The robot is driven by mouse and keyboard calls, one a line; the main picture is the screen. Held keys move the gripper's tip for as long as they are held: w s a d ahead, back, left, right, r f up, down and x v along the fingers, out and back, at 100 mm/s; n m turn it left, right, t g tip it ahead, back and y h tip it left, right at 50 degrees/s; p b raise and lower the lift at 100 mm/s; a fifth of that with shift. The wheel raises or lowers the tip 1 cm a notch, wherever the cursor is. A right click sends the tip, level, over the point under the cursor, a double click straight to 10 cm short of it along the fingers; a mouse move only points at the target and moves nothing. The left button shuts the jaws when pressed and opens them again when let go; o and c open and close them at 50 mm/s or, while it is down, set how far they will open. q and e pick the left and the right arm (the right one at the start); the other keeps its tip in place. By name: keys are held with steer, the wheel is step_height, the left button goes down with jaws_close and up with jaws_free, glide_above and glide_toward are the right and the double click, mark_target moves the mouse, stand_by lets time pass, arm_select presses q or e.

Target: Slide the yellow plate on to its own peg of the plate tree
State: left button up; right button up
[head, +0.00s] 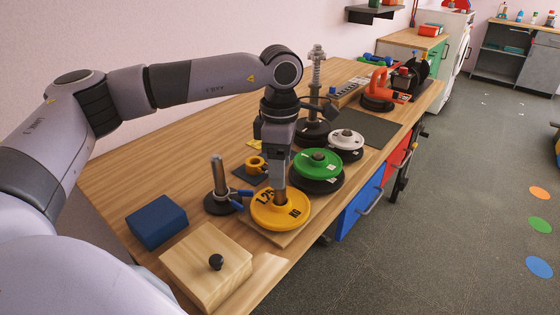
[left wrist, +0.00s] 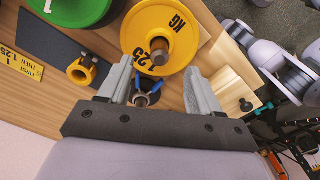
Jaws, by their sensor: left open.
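The yellow plate (head: 262,207), marked 1.25 KG, lies flat at the near end of the plate row, low over a wooden base (head: 290,238). In the left wrist view the plate (left wrist: 182,30) is around a peg (left wrist: 160,50), whose end stands out of its centre hole. My left gripper (head: 279,186) points down above the plate's centre. In the left wrist view its two fingers are apart with nothing between them, and the plate is beyond the fingertips. Whether the plate touches the base is hidden. My right gripper is not in view.
A green plate (head: 312,160) over a black one and a white plate (head: 346,139) stand behind. A post (head: 218,172) with blue clip handles is left of the yellow plate.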

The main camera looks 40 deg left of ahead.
mark_target(280, 193)
arm_select(q)
steer(key=shift+f+b, duration=1.4)
steer(key=shift+f, duration=0.85)
steer(key=shift+f+b, duration=1)
steer(key=shift+f, duration=0.55)
jaws_close()
